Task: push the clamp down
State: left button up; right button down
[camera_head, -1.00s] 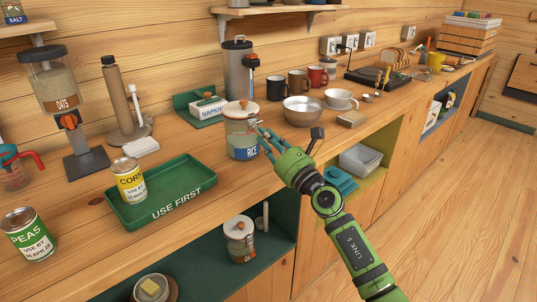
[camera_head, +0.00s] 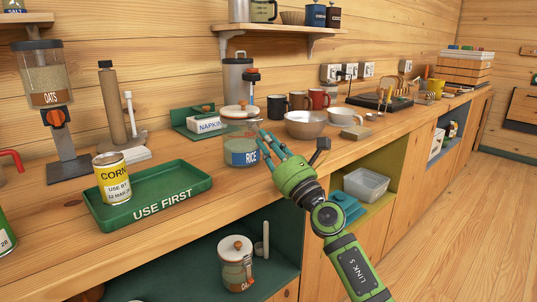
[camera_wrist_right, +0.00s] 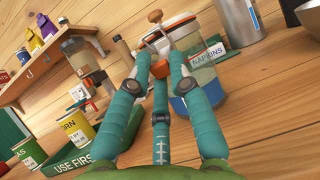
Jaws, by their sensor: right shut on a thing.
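The rice jar (camera_head: 243,152) stands on the counter, a clear jar with a blue RICE label and a white lid (camera_head: 236,112) with an orange-brown knob. In the right wrist view the jar (camera_wrist_right: 203,72) is just beyond my fingers, its metal clamp (camera_wrist_right: 157,42) at the fingertips. My right gripper (camera_head: 262,135) is at the jar's near right side, its teal fingers closed in on the clamp; the fingers (camera_wrist_right: 160,58) hide part of it. Whether the clamp is fully down cannot be told. My left gripper is not in view.
A green USE FIRST tray (camera_head: 188,180) with a corn can (camera_head: 112,178) lies left of the jar. A napkin holder (camera_head: 190,122) stands behind it. Mugs (camera_head: 298,101) and a metal bowl (camera_head: 305,124) are to the right. Another jar (camera_head: 236,262) sits on the shelf below.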

dwell(0.3)
jog(key=c, duration=1.2)
grip_release()
jog(key=v, duration=1.2)
